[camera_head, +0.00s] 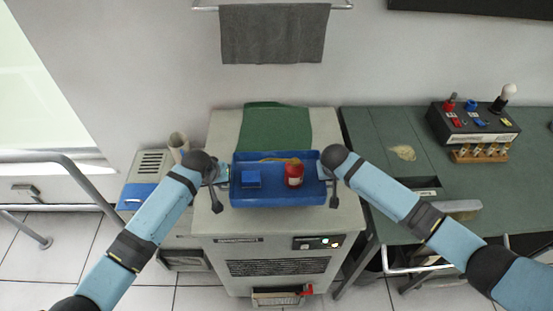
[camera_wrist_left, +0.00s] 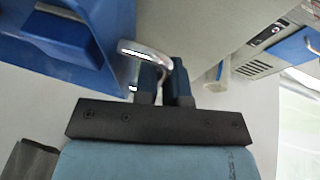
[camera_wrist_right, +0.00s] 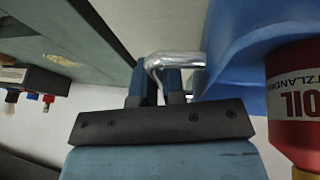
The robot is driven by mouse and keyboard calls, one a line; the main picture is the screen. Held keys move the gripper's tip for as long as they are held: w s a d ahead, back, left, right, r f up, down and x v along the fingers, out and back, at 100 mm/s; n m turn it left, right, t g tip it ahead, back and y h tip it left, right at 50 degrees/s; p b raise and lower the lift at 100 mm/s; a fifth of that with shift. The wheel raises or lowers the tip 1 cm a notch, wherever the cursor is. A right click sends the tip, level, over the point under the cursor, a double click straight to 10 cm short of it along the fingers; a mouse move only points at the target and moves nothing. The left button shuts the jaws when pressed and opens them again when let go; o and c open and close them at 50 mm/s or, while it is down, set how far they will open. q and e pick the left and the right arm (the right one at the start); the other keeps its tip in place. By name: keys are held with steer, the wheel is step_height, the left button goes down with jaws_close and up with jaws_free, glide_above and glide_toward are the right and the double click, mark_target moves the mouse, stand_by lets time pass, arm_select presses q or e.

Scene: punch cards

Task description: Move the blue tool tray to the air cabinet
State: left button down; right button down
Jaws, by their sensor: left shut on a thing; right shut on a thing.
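The blue tool tray (camera_head: 275,199) is level over the top of the pale grey cabinet (camera_head: 222,222), which has a front vent and a lit panel. Whether it touches the top, I cannot tell. In it are a blue block (camera_head: 251,179), a red oil can (camera_head: 294,176) and a tan item behind them. My left gripper (camera_head: 221,173) is shut on the tray's left metal handle, seen in the left wrist view (camera_wrist_left: 147,52). My right gripper (camera_head: 327,169) is shut on its right handle, seen in the right wrist view (camera_wrist_right: 176,61).
A green cloth (camera_head: 276,124) lies on the cabinet behind the tray. A green workbench (camera_head: 375,135) on the right bears a black switch box (camera_head: 470,125). A lower unit with a blue panel (camera_head: 137,196) stands left. A grey towel (camera_head: 273,35) hangs on the wall.

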mark_target(224, 195)
arm_select(q)
steer(key=shift+f, duration=0.2)
arm_select(e)
steer(key=shift+f, duration=0.15)
